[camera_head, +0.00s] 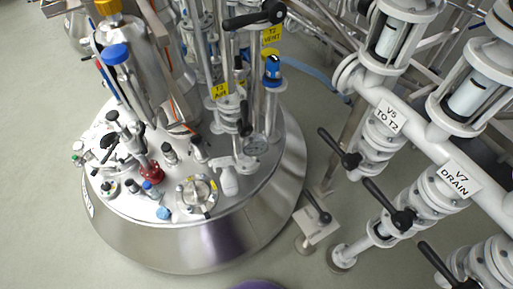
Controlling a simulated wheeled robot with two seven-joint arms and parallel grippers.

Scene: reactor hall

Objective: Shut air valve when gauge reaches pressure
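The air valve's black lever (245,118) is on a light-grey pipe above the steel reactor's lid. It points roughly along the pipe. A yellow label (220,91), which appears to read "T2 AIR", is beside it. A round pressure gauge (256,146) sits just below the lever, near the lid's right edge; its reading is too small to make out. Neither of my grippers is in view.
The steel reactor (200,243) carries several bottles and fittings. A black lever (254,15) near the "T2 VENT" label (271,36) is above. Pipes labelled "V5 TO T2" (391,117) and "V7 DRAIN" (460,178) stand right, with black levers. Floor is clear at lower left.

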